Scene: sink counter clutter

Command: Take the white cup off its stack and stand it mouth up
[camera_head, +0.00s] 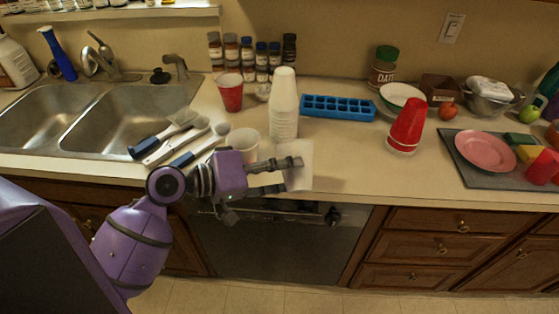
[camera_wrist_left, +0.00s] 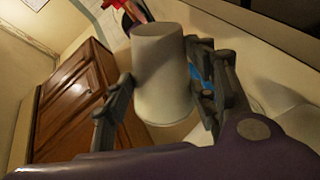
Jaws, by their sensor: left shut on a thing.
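My left gripper (camera_head: 291,174) is shut on a white cup (camera_head: 303,163), held at the counter's front edge; I cannot tell whether it touches the counter. The left wrist view shows the same cup (camera_wrist_left: 162,80) between both fingers, with a plain pale end at the top; which end is the mouth is unclear. A tall stack of white cups (camera_head: 284,100), narrow ends up, stands just behind the gripper. Another white cup (camera_head: 245,137) stands mouth up behind the wrist, partly hidden. The right gripper is not in view.
Brushes (camera_head: 180,142) lie left, beside the sink (camera_head: 130,112). A blue ice tray (camera_head: 338,107), a red cup (camera_head: 231,92) and an upside-down red cup stack (camera_head: 407,127) stand behind. A dark board (camera_head: 470,171) is at right. The counter between is clear.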

